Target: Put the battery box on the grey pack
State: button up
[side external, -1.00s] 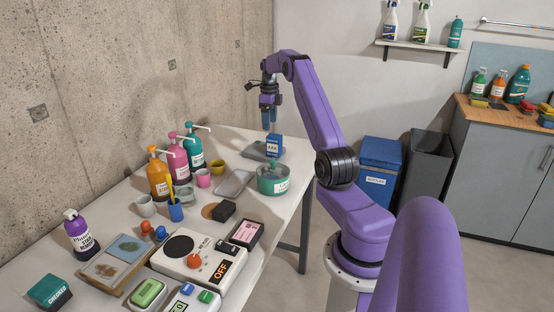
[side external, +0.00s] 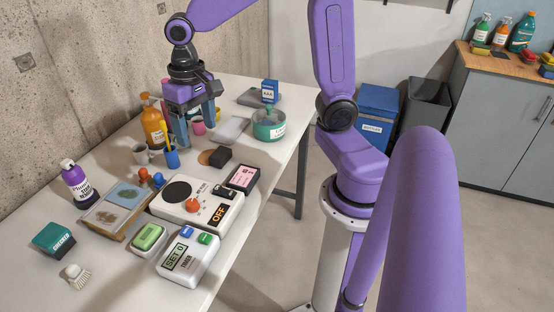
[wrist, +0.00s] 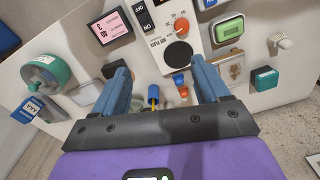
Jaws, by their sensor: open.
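The battery box (side external: 270,91) is a small blue box with a white AAA label, upright at the far end of the table. In the wrist view the battery box (wrist: 28,112) is at the left edge. My gripper (side external: 198,134) is open and empty, well to the near left of the box, above the cups. Its two blue fingers (wrist: 160,72) are wide apart in the wrist view, with nothing held between them.
A green pot (side external: 268,124) and a grey tray (side external: 230,131) lie between my gripper and the box.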

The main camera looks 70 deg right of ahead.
jog(key=s+a+f+n, duration=0.1)
jog(key=s+n, duration=0.6)
jog(key=s, duration=0.2)
jog(key=s+f+n, duration=0.2)
jog(key=s+n, duration=0.6)
jog(key=s, duration=0.2)
jog(key=shift+a, duration=0.4)
